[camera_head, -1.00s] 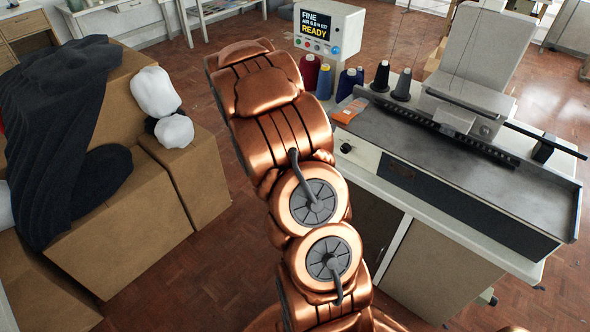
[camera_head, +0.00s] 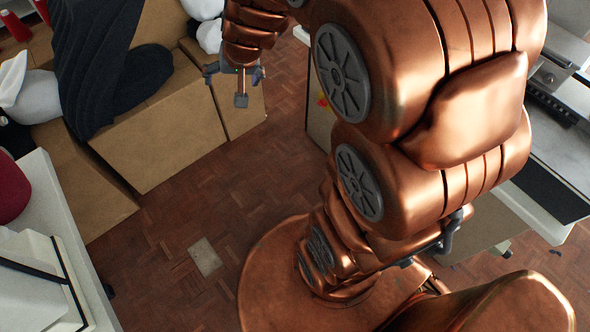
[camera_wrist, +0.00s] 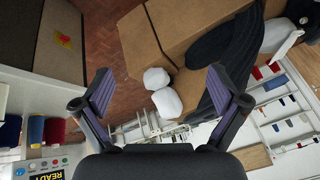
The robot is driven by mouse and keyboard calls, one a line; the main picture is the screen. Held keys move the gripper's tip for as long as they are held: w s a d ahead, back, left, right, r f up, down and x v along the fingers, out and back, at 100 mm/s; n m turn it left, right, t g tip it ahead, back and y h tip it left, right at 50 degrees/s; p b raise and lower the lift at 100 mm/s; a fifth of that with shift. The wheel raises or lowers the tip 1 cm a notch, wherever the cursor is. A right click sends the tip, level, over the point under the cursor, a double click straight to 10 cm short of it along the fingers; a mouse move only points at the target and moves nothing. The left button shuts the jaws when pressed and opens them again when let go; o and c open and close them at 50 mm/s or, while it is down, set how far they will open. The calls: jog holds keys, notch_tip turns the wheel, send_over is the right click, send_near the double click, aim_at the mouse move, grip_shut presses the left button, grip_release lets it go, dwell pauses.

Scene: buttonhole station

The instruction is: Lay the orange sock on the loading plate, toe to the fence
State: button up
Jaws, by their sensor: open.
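My gripper (camera_head: 236,82) hangs at the upper left of the head view, in front of the cardboard boxes and above the floor. In the wrist view its two purple-grey fingers (camera_wrist: 160,84) are spread wide with nothing between them. I cannot make out an orange sock in the current views. A small red-orange and yellow patch (camera_head: 322,101) shows on a cabinet side; it also appears in the wrist view (camera_wrist: 63,41). Only part of the grey machine top (camera_head: 570,150) shows at the right edge; my arm hides much of the station, and I cannot make out the fence.
Cardboard boxes (camera_head: 158,130) at the left carry dark cloth (camera_head: 105,65) and white bundles (camera_head: 24,88). A white table (camera_head: 45,215) with a dark red spool (camera_head: 12,190) stands at lower left.

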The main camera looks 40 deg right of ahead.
jog(key=s+a+r+n+g+y, duration=0.1)
jog(key=s+a+n+g, duration=0.4)
jog(key=s, duration=0.9)
jog(key=s+r+g+h, duration=0.1)
jog(key=s+g, duration=0.1)
jog(key=s, duration=1.3)
jog(key=shift+d+h, duration=0.3)
jog(key=shift+d, duration=0.15)
jog(key=shift+c, duration=0.4)
